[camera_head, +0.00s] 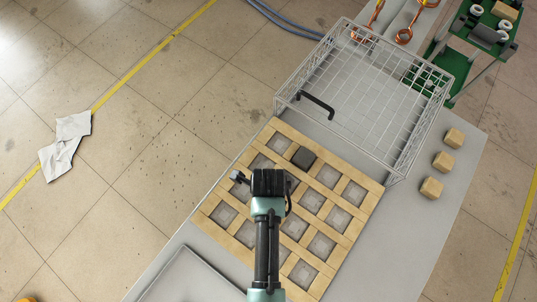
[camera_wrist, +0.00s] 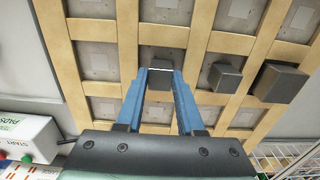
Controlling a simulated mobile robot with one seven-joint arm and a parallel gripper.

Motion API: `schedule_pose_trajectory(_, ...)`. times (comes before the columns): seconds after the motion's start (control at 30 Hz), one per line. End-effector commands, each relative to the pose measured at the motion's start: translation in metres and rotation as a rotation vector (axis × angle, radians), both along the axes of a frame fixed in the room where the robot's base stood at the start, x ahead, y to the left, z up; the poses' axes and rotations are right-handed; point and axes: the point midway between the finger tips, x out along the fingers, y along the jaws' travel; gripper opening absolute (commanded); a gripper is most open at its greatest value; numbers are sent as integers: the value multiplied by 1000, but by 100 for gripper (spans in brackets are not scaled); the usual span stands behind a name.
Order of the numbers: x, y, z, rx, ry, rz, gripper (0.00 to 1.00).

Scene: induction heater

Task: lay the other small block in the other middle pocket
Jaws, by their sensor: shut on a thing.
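My gripper (camera_wrist: 160,73) has two blue fingers closed on a small grey block (camera_wrist: 160,82), seen between the fingertips in the wrist view. The block is over or in a pocket of the wooden grid (camera_wrist: 128,42); I cannot tell whether it touches the bottom. Another small grey block (camera_wrist: 225,77) lies in the neighbouring pocket to the right. A larger dark block (camera_wrist: 278,82) sits in the pocket beyond that, and also shows in the head view (camera_head: 303,157). In the head view my gripper (camera_head: 270,180) is above the grid (camera_head: 272,240) and hides the held block.
A wire basket (camera_head: 385,95) with a black handle stands behind the grid. Several tan blocks (camera_head: 442,161) lie at the table's right. Copper coils (camera_head: 404,36) and a green rack (camera_head: 470,40) are at the back. A white control box (camera_wrist: 25,138) shows in the wrist view.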

Motion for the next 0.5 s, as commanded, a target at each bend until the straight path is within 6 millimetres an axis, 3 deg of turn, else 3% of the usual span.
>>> schedule_pose_trajectory(0.33, 1, 0, -3, 0, -1, 0, 0)
schedule_pose_trajectory(0.37, 0, 0, -4, 0, 0, 0, 39)
schedule_pose_trajectory(0.5, 0, 0, -3, 0, 0, 0, 64)
